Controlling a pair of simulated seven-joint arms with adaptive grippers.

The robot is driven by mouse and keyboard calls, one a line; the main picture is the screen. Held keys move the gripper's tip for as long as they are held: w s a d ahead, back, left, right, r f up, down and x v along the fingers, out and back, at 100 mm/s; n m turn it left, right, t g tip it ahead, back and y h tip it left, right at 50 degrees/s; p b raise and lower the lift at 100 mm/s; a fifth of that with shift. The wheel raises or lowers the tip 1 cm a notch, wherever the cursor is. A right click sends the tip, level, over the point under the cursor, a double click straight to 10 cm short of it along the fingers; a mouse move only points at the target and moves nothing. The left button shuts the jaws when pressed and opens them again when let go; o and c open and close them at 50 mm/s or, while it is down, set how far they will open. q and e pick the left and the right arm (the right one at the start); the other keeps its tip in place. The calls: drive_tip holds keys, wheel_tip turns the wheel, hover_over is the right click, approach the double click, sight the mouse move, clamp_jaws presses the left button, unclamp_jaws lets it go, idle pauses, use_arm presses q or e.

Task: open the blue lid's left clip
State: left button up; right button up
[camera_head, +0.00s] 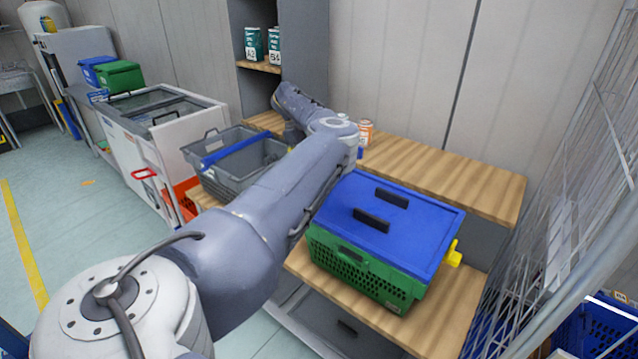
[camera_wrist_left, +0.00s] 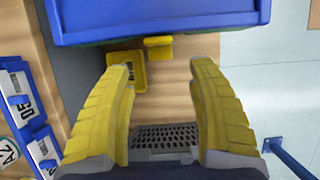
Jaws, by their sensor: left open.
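The blue lid (camera_head: 420,222) lies on a green crate (camera_head: 375,278) on the wooden bench. It has two black handles on top. A yellow clip (camera_head: 453,254) sticks out at its right side; its left side is hidden by my left arm. In the left wrist view the blue lid (camera_wrist_left: 150,25) crosses the top. A small yellow clip (camera_wrist_left: 158,42) sits at its edge, with a yellow plate-like piece (camera_wrist_left: 138,82) beside it, partly behind a finger. My left gripper (camera_wrist_left: 162,75) has its yellow fingers wide apart, empty, short of the clip. My right gripper is not in view.
A grey tote (camera_head: 235,178) with a blue bar stands left of my left arm. A wire mesh cage (camera_head: 560,180) rises at the right. Small bottles (camera_head: 364,132) stand at the bench's back. Bare wooden bench (camera_head: 460,185) lies behind the lid.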

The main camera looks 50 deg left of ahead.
use_arm(q)
drive_tip(key=x, duration=0.8)
drive_tip(key=shift+d+f, duration=0.1)
drive_tip(key=shift+c, duration=0.2)
drive_tip(key=c, duration=1.2)
drive_tip(key=shift+o, duration=0.2)
drive_tip(key=shift+y, duration=0.3)
drive_tip(key=shift+o, duration=0.2)
drive_tip(key=y, duration=0.2)
drive_tip(key=shift+a+r+y, duration=0.25)
drive_tip(key=shift+a+y, duration=0.05)
drive_tip(key=shift+a, duration=0.05)
drive_tip(key=shift+s+a+r+g+y, duration=0.15)
drive_tip(key=shift+r+g+y, duration=0.1)
drive_tip(key=shift+y, duration=0.65)
drive_tip(key=shift+w+a+r+g+y, duration=0.1)
drive_tip(key=shift+a+r+g+y, duration=0.15)
drive_tip(key=shift+y, duration=0.65)
